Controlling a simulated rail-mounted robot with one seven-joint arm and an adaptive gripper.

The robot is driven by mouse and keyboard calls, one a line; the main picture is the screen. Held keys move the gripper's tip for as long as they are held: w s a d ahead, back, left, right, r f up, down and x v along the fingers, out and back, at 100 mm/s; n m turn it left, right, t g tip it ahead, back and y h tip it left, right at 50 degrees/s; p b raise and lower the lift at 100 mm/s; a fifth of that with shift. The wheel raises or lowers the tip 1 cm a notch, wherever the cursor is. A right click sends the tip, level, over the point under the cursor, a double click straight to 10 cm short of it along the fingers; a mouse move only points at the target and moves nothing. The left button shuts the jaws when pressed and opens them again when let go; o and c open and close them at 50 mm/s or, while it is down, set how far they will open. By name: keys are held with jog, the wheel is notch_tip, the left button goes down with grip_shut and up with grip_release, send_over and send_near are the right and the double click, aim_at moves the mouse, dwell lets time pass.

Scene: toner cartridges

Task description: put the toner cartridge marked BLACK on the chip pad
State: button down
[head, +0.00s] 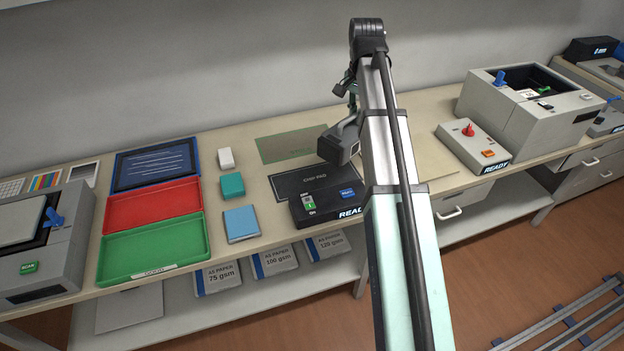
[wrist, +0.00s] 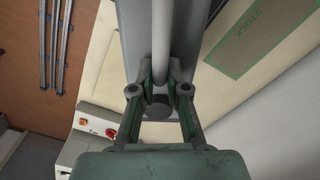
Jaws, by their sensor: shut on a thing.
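My gripper (head: 351,101) is up above the worktable, partly hidden behind my arm in the head view. In the wrist view its two green fingers (wrist: 160,98) are closed around the dark knob-like end of a grey body. This is a grey toner cartridge (head: 340,142), which hangs below my gripper in the head view, tilted. It also shows in the wrist view (wrist: 134,35). Its marking is not readable. The chip pad (head: 289,186) is a dark mat lettered CHIP PAD, lying bare in front of and below the cartridge.
A black READY device (head: 330,207) stands at the pad's front edge. A green-outlined stock mat (head: 285,147) lies behind the pad. Coloured trays (head: 152,209) and small boxes (head: 232,186) are left.

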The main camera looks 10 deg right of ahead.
jog(key=w+a+r+m, duration=0.3)
jog(key=w+a+m, duration=0.2)
jog(key=a, duration=0.5)
notch_tip(320, 180, down, 20)
jog(key=p, duration=0.5)
jog(key=shift+s+a, duration=0.15)
jog(key=shift+s, duration=0.05)
jog(key=c, duration=1.5)
grip_release()
jog(key=o, duration=0.3)
jog(key=shift+r, duration=0.15)
notch_tip(320, 180, up, 12)
jog(key=b, duration=0.3)
jog(key=shift+w, duration=0.15)
